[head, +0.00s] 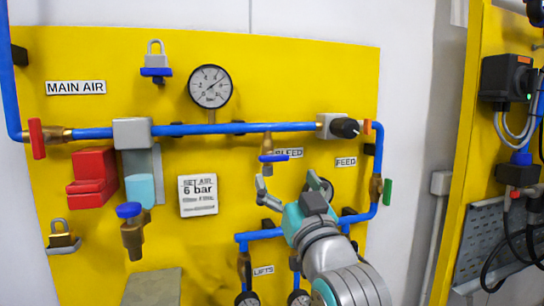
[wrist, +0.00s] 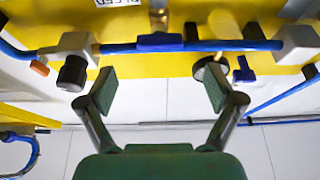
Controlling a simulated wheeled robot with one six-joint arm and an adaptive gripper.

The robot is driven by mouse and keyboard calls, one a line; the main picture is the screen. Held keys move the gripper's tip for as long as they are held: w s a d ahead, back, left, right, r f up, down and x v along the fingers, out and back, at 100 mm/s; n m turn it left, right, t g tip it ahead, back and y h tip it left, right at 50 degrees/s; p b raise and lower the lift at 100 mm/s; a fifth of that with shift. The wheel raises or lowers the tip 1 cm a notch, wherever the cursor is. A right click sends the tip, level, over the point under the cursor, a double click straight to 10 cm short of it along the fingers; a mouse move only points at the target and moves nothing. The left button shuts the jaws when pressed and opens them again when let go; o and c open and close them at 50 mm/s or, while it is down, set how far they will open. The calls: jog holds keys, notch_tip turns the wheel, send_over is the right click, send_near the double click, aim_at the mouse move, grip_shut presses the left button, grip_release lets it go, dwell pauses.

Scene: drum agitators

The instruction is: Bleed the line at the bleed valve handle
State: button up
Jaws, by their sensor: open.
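The bleed valve handle (head: 272,157) is a small blue lever on a brass valve, hanging below the blue pipe, left of the BLEED label (head: 289,153). In the wrist view, which looks upside down, the blue handle (wrist: 160,41) lies across the top middle, ahead of the gap between my fingers. My gripper (head: 289,186) is open and empty, just below the handle in the head view. In the wrist view my gripper (wrist: 160,91) has its pads spread wide, and neither touches the handle.
The pressure gauge (head: 210,87) stands above the pipe. The regulator's black knob (head: 345,128) is right of the handle. The lower blue pipe (head: 262,235) runs behind my arm. A green FEED handle (head: 388,191) and a red MAIN AIR handle (head: 37,139) sit at the sides.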

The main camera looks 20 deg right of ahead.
aim_at(275, 159)
jog(key=x, duration=0.8)
jog(key=shift+w+r, duration=0.15)
jog(key=shift+w, duration=0.05)
jog(key=c, duration=1.2)
